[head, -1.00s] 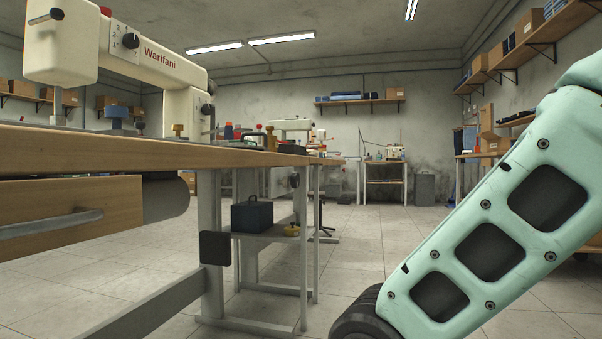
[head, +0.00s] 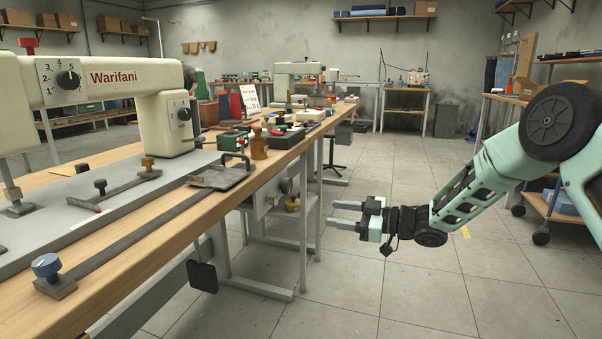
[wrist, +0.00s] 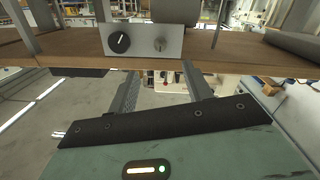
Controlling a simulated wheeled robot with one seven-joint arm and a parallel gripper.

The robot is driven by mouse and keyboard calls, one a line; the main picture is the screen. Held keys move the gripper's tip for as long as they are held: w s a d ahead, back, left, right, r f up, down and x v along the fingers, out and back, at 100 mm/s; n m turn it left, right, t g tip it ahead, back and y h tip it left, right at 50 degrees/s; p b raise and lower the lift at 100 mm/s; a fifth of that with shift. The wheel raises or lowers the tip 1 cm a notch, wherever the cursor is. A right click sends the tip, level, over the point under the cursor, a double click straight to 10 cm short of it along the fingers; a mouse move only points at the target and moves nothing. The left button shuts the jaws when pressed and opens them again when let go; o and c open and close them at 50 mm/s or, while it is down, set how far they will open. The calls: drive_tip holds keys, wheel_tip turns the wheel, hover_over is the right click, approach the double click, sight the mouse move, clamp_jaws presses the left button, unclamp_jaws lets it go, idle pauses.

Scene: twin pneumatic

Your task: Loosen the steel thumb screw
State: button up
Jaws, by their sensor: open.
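I cannot tell for sure which screw is the steel thumb screw. In the head view a blue-topped knob (head: 46,266) stands on the near end of a long dark bar on the bench.
The workbench (head: 182,222) runs along the left. A brown bottle (head: 259,144), a green box (head: 233,139) and a hinged plate (head: 222,174) sit near its edge. In the wrist view the panel (wrist: 182,43) has a black dial and a silver knob. The floor (head: 420,290) right of the bench is clear.

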sight(277, 200)
drive_tip(key=shift+n+g+y, duration=0.3)
drive_tip(key=shift+y, duration=0.1)
drive_tip(key=b+x, duration=0.1)
drive_tip(key=x, duration=0.3)
drive_tip(key=b+x, duration=0.1)
drive_tip(key=x, duration=0.4)
drive_tip(key=b+x, duration=0.2)
drive_tip(key=x, duration=0.3)
drive_tip(key=shift+w+r, duration=0.2)
drive_tip(key=shift+w, duration=0.25)
drive_tip(key=shift+x, duration=0.75)
drive_tip(key=shift+r, duration=0.1)
drive_tip(key=c, duration=1)
